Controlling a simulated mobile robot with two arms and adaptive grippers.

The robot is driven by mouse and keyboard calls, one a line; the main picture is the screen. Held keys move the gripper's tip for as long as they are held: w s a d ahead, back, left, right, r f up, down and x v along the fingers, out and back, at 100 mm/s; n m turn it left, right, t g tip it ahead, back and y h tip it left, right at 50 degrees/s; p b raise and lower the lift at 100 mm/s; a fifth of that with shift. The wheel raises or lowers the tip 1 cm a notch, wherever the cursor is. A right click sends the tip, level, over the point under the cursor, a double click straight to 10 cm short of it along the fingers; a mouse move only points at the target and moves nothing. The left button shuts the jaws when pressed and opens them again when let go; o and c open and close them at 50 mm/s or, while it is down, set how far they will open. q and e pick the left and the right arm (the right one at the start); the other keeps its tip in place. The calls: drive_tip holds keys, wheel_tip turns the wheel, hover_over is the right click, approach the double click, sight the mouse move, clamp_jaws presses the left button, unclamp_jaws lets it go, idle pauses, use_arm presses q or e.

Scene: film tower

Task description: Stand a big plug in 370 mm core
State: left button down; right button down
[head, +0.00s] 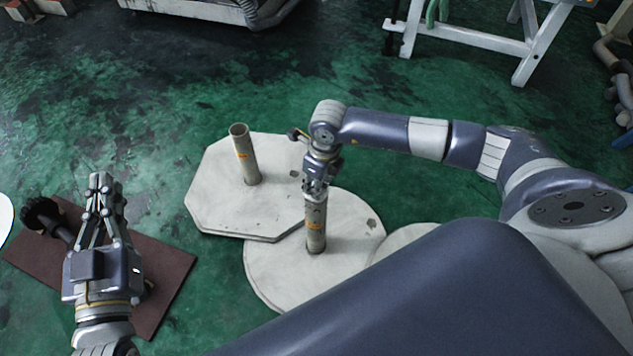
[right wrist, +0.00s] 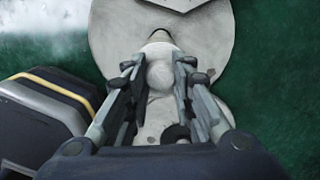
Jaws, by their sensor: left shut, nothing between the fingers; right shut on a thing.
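Two grey-beige tubular cores with orange labels stand upright in the head view. One core (head: 244,155) is on an octagonal pale board, open at the top. The other core (head: 316,228) is on a round pale board, directly under my right gripper (head: 316,188). In the right wrist view my right gripper (right wrist: 160,80) is shut on a pale, round-topped plug (right wrist: 160,75). The plug is at the mouth of that core; whether it is seated inside is hidden by the fingers. My left gripper (head: 104,182) is shut and empty at the left, away from both cores.
The octagonal board (head: 215,205) and round board (head: 265,270) overlap on the green floor. Another pale disc (head: 405,238) lies to the right. A brown mat (head: 172,270) is under my left gripper. A white trestle (head: 470,38) stands at the back right. Open floor lies behind the boards.

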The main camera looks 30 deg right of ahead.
use_arm(q)
drive_tip(key=shift+s+d+r+t, duration=0.15)
drive_tip(key=shift+r+t, duration=0.45)
drive_tip(key=shift+r, duration=0.3)
use_arm(e)
drive_tip(key=shift+f, duration=0.3)
use_arm(q)
drive_tip(key=shift+r, duration=0.25)
drive_tip(key=shift+s+r, duration=0.1)
drive_tip(key=shift+r, duration=0.1)
use_arm(e)
drive_tip(key=shift+f, duration=0.1)
use_arm(q)
drive_tip(key=shift+r+t+h, duration=0.1)
drive_tip(key=shift+t+h, duration=0.2)
use_arm(e)
drive_tip(key=c, duration=1.3)
unclamp_jaws()
wheel_tip(320, 180, up, 12)
drive_tip(key=s, duration=0.1)
drive_tip(key=shift+d, duration=0.35)
drive_tip(key=shift+s, duration=0.1)
